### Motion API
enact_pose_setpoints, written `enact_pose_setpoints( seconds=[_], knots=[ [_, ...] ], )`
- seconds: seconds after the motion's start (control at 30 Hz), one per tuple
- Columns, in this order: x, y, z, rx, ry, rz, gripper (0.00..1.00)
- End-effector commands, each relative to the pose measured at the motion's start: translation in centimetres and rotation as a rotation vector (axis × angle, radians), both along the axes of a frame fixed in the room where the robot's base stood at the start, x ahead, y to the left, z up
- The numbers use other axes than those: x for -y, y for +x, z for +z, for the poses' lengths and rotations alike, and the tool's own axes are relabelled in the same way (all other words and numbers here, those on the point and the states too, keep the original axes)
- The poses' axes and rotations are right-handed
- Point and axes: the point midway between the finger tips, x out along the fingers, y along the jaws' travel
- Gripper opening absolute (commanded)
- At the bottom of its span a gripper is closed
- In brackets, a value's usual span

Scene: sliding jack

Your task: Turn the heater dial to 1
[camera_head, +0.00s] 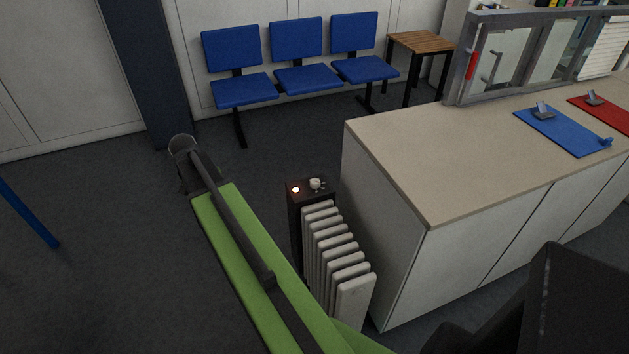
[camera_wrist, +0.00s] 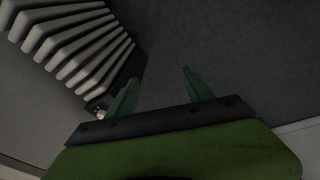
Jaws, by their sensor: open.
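The heater (camera_head: 338,255) is a white ribbed radiator with a dark control box at its far end, beside the counter. On top of the box sit a small pale dial (camera_head: 315,184) and a glowing light (camera_head: 296,189). The dial's setting is too small to read. In the wrist view the heater (camera_wrist: 75,45) is at upper left, and the pale dial (camera_wrist: 101,113) shows just left of my fingers. My gripper (camera_wrist: 155,80) is open and empty, its two green fingers apart over the dark floor. In the head view my green arm runs left of the heater; the fingers are not clear there.
A beige-topped counter (camera_head: 430,150) stands close right of the heater. It carries a window frame (camera_head: 530,55), a blue mat (camera_head: 560,130) and a red mat (camera_head: 606,112). Blue chairs (camera_head: 305,78) and a wooden side table (camera_head: 421,42) stand at the back.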

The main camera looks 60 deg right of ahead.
Motion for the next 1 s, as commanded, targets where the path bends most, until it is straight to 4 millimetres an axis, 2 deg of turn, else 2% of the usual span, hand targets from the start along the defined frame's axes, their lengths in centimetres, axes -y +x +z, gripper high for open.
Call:
enact_pose_setpoints(
  seconds=[0.03, 0.1, 0.2, 0.3, 0.37, 0.43, 0.67, 0.87, 1.0],
  knots=[
    [7.3, -0.3, -0.3, 0.022, -0.035, -0.182, 0.6],
    [15.4, -2.5, -0.2, 0.052, -0.087, -0.411, 0.6],
    [24.3, -6.3, 0.0, 0.092, -0.149, -0.669, 0.6],
    [29.5, -9.3, 0.2, 0.119, -0.19, -0.826, 0.6],
    [31.2, -10.4, 0.3, 0.127, -0.206, -0.879, 0.6],
    [32.0, -11.1, 0.3, 0.133, -0.214, -0.907, 0.6],
    [32.1, -11.2, -0.4, 0.134, -0.215, -0.911, 0.6],
    [33.0, -11.4, -3.3, 0.134, -0.214, -0.91, 0.6],
    [34.0, -11.7, -6.2, 0.134, -0.214, -0.908, 0.6]
  ],
)
